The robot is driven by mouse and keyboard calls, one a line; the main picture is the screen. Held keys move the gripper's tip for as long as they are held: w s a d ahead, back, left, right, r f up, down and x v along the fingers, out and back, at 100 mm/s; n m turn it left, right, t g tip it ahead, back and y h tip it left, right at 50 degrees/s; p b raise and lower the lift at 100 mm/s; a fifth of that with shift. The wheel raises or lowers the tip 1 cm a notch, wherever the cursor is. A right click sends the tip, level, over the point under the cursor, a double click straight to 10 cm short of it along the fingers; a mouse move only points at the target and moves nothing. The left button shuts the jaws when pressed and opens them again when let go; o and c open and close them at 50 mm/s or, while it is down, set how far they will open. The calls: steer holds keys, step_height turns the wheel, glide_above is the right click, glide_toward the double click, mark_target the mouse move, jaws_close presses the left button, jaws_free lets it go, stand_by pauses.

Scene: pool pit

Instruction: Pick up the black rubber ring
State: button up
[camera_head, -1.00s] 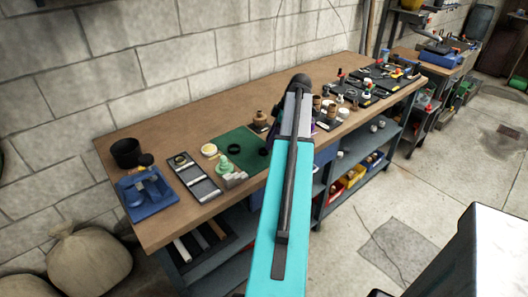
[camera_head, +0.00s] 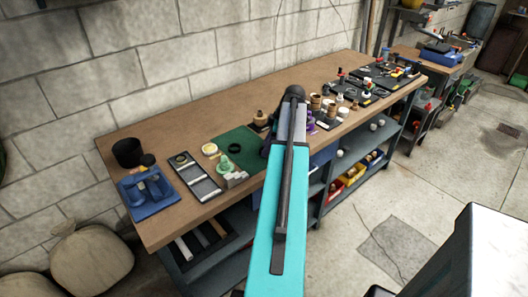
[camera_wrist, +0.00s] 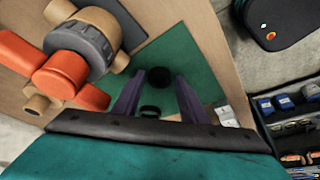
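In the head view, a flat black ring (camera_head: 235,148) lies on the green mat (camera_head: 222,140) on the bench. In the wrist view, a thin black ring (camera_wrist: 150,111) and a thicker dark round piece (camera_wrist: 158,77) lie on the green mat (camera_wrist: 195,60). I cannot tell which of them is the ring seen in the head view. My gripper (camera_wrist: 159,79) is open, its two purple fingers apart on either side of both pieces in the picture. It appears empty and above the mat. In the head view my arm mostly hides it.
Left of the mat are a grey tray (camera_head: 196,177), a blue holder (camera_head: 148,192) and a black cup (camera_head: 127,152). A green stepped piece (camera_head: 226,164) stands on the mat. Brown fittings (camera_head: 316,101) crowd the bench to the right. The bench's back left is clear.

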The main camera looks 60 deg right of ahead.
steer(key=c, duration=0.8)
steer(key=shift+r, duration=0.1)
steer(key=shift+r+b, duration=0.65)
steer(key=shift+r, duration=0.7)
steer(key=shift+s+d+r, duration=0.1)
steer(key=shift+s+r, duration=0.1)
steer(key=shift+r, duration=0.1)
steer(key=s+d+b, duration=0.1)
steer(key=s+d, duration=0.1)
steer(key=s, duration=0.5)
steer(key=s+d+r+b, duration=0.1)
steer(key=s+d+b, duration=0.1)
steer(key=s, duration=0.6)
steer(key=shift+d+r+b, duration=0.25)
steer(key=shift+b, duration=0.05)
